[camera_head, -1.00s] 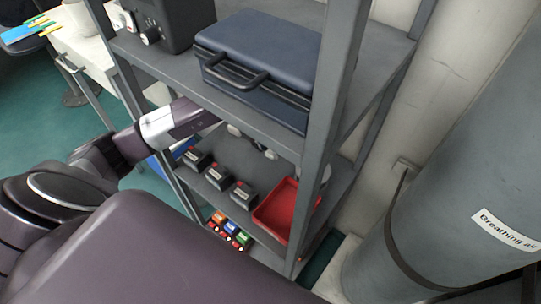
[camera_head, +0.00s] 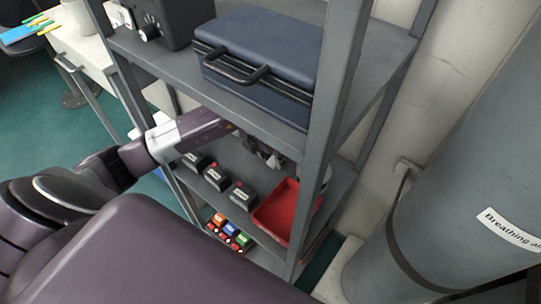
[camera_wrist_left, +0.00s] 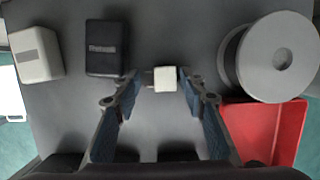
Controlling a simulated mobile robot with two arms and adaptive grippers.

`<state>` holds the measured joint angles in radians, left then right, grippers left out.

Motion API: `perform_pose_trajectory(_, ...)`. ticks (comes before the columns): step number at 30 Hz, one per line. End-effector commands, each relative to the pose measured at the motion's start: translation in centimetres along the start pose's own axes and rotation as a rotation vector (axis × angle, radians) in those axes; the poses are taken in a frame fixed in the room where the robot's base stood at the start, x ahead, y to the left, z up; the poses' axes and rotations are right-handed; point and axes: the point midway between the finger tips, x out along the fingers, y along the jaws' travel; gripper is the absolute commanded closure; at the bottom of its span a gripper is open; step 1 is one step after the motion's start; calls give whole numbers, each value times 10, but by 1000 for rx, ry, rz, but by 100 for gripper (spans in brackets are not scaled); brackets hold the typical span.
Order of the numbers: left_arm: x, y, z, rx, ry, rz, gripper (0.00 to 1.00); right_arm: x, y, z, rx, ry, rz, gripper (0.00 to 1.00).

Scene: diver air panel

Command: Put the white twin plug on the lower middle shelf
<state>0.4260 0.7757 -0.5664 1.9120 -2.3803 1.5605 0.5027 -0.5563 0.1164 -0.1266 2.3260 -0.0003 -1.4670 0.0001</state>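A small white plug (camera_wrist_left: 165,79) sits on the grey shelf in the left wrist view, with what look like thin pins on its left side. My left gripper (camera_wrist_left: 158,92) is open, and the plug shows between its fingertips with a gap on each side. In the head view my left gripper (camera_head: 262,153) is inside the rack, over the middle shelf (camera_head: 213,208) and partly hidden by the upper shelf's edge. I cannot make out the plug in the head view. My right gripper is not in view.
A red tray (camera_head: 276,218) stands right of several dark boxes (camera_head: 215,178) on the shelf. A spool (camera_wrist_left: 278,58), a black box (camera_wrist_left: 106,48) and a white box (camera_wrist_left: 37,54) are near the gripper. A blue case (camera_head: 262,55) sits above; rack posts (camera_head: 331,110) flank the opening.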

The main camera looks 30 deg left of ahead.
Motion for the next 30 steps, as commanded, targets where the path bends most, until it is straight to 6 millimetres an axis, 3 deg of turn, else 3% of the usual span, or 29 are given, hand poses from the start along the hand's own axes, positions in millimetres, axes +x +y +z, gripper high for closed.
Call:
perform_pose_trajectory(8, -2, 0, 1, 0, 0, 0, 62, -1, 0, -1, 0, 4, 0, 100)
perform_pose_trajectory(21, -69, 0, 2, 0, -3, 1, 62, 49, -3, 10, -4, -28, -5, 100)
perform_pose_trajectory(30, -77, 0, 0, 0, 0, 0, 62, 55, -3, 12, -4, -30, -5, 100)
